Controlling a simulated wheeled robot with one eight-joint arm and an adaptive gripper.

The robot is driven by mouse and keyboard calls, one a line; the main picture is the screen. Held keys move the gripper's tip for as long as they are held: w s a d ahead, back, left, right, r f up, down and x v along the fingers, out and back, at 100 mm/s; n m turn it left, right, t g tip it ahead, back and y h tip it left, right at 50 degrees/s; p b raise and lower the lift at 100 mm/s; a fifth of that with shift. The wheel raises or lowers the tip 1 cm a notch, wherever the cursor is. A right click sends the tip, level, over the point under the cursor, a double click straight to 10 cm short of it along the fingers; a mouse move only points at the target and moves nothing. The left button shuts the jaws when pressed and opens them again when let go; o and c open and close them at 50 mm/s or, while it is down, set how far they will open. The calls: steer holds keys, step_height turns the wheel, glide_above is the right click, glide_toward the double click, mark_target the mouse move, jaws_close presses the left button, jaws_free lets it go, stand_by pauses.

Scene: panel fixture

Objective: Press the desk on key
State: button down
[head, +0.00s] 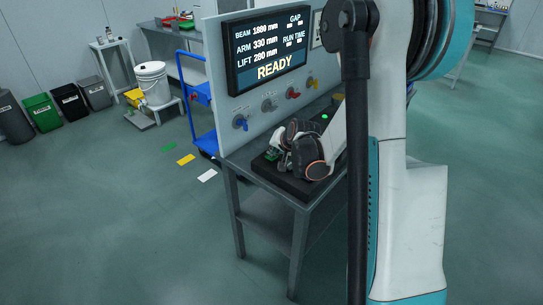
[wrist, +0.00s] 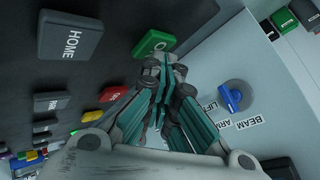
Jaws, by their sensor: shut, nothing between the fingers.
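In the wrist view, a green key (wrist: 152,43) sits on the dark desk panel (wrist: 104,48). In the head view, my gripper (head: 280,158) is low over the left end of the black desk panel (head: 291,184), and my arm hides much of the panel.
A grey HOME key (wrist: 70,38) and a red key (wrist: 113,94) are near the green key. A blue knob (wrist: 232,97) is on the upright board beside it. The screen (head: 267,49) reads READY. A blue cart (head: 205,142) stands behind the desk.

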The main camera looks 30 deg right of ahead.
steer(key=shift+r, duration=0.15)
steer(key=shift+r+p, duration=0.55)
steer(key=shift+r, duration=0.2)
step_height(320, 180, up, 5)
steer(key=p, duration=0.3)
stand_by(0.4)
steer(key=shift+a, duration=0.1)
stand_by(0.5)
